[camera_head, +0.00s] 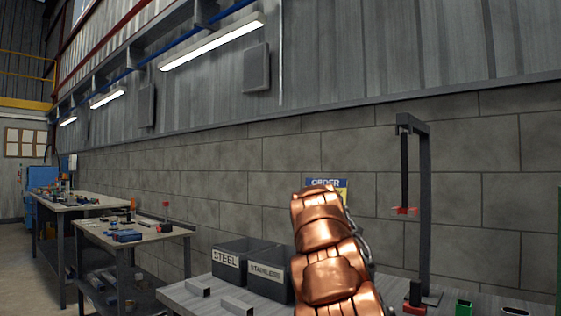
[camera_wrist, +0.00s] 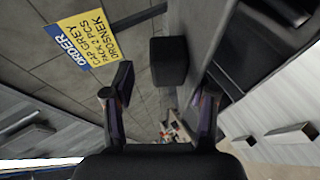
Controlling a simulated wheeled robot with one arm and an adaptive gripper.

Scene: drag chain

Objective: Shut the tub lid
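No tub with a lid can be clearly made out in either view. Two dark open bins stand on the bench in the head view, one labelled STEEL (camera_head: 228,262) and one labelled STAINLESS (camera_head: 266,270). Neither shows a lid. My gripper (camera_wrist: 162,88) is open in the wrist view, its two fingers wide apart with nothing between them. A dark block (camera_wrist: 170,62) shows beyond the fingers; I cannot tell what it is. In the head view my copper-coloured arm hides the gripper and part of the bench.
A blue and yellow order sign (camera_wrist: 82,36) is on the block wall. A dark upright stand (camera_head: 425,200) with a red hanging piece (camera_head: 405,211) stands at right, near a green block (camera_head: 463,307).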

